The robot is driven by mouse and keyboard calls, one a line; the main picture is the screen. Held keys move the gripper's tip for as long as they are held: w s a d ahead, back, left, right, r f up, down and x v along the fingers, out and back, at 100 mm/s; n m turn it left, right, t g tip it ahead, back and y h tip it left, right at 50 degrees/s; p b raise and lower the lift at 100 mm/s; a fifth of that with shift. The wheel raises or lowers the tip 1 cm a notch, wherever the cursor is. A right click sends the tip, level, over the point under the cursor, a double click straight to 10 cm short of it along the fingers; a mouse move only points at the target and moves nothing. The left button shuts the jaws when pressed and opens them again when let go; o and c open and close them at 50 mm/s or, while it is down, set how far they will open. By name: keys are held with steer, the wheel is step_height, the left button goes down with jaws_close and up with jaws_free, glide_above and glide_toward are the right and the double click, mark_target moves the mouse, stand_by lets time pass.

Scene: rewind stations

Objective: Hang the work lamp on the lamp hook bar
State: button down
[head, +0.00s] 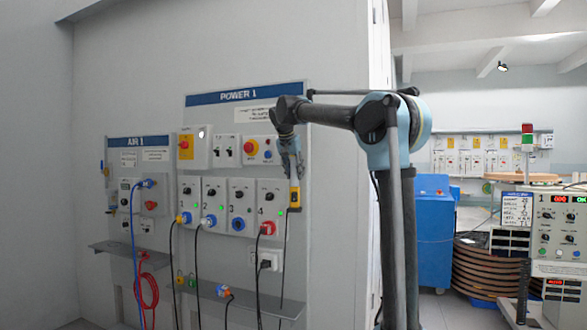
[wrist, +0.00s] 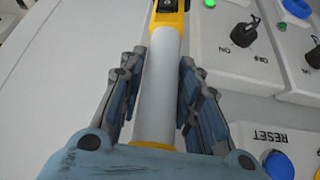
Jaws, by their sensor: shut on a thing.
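The work lamp (head: 294,197) is a slim stick with yellow ends; in the head view it hangs upright below my gripper (head: 290,158), in front of the right side of the POWER 1 panel. In the wrist view my gripper (wrist: 163,62) is shut around the lamp's pale tube (wrist: 160,88), with blue-grey fingers on both sides. The yellow end with a black part points away from the palm. A dark cable seems to run down below the lamp. I cannot make out the lamp hook bar in either view.
The POWER 1 panel (head: 233,98) carries knobs, sockets and plugged cables close behind the lamp. A grey ledge (head: 262,304) juts out below. The AIR 1 panel (head: 139,141) with hoses is at the left. A blue cabinet (head: 433,232) and wooden reels (head: 485,270) stand at the right.

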steer(key=shift+w+d+f, duration=0.15)
steer(key=shift+w+f, duration=0.1)
steer(key=shift+w, duration=0.15)
steer(key=c, duration=1.1)
jaws_free()
steer(key=shift+r, duration=0.15)
